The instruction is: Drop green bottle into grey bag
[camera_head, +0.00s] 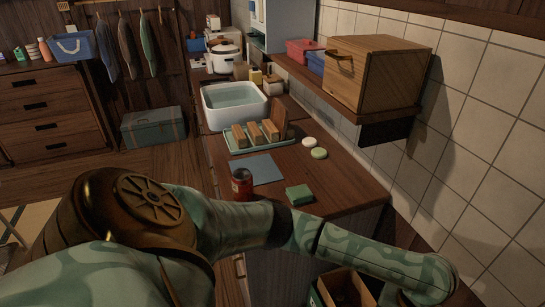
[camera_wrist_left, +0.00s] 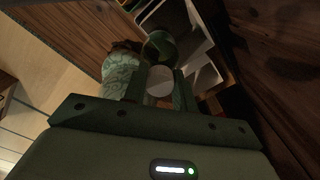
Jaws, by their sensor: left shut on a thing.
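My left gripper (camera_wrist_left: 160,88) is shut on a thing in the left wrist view. A pale round face (camera_wrist_left: 160,82) and a dark green rounded part (camera_wrist_left: 160,45) show at its fingers; I take this to be the green bottle, mostly hidden and dim. Pale grey open folds (camera_wrist_left: 198,48), possibly the grey bag, lie just beyond the fingers, but I cannot tell clearly. In the head view my left arm reaches across to the lower right and its gripper is out of sight. My right gripper is in neither view.
An open cardboard box (camera_head: 345,287) stands below the counter end, beside my forearm. The counter holds a red can (camera_head: 242,184), a green sponge (camera_head: 299,194), a blue cloth (camera_head: 255,169), a dish rack (camera_head: 262,137) and a white basin (camera_head: 234,104). A wooden bread box (camera_head: 377,72) sits on the wall shelf.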

